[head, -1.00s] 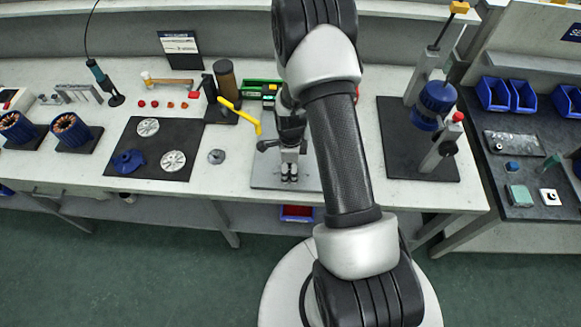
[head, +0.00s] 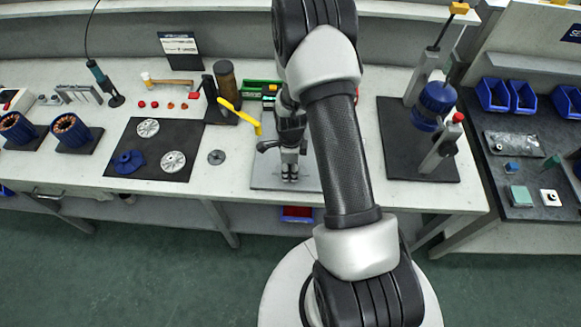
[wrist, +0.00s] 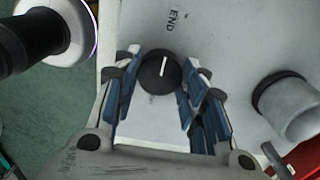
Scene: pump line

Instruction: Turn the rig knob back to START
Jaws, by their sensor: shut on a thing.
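The rig knob (wrist: 160,72) is a round black knob with a white pointer line, on a pale plate in the wrist view. Its line points up the picture, roughly toward the printed word END (wrist: 174,18). I cannot make out a START mark. My gripper (wrist: 162,80) is shut on the knob, with a blue-padded finger on each side. In the head view my gripper (head: 290,172) is low over the grey rig plate (head: 262,180); the knob is hidden there.
A pale cylinder (wrist: 292,105) stands right of the knob. A yellow handle (head: 238,115) is close left of my gripper. A black mat (head: 120,172) with metal discs lies left. A blue-headed stand (head: 437,98) is at right.

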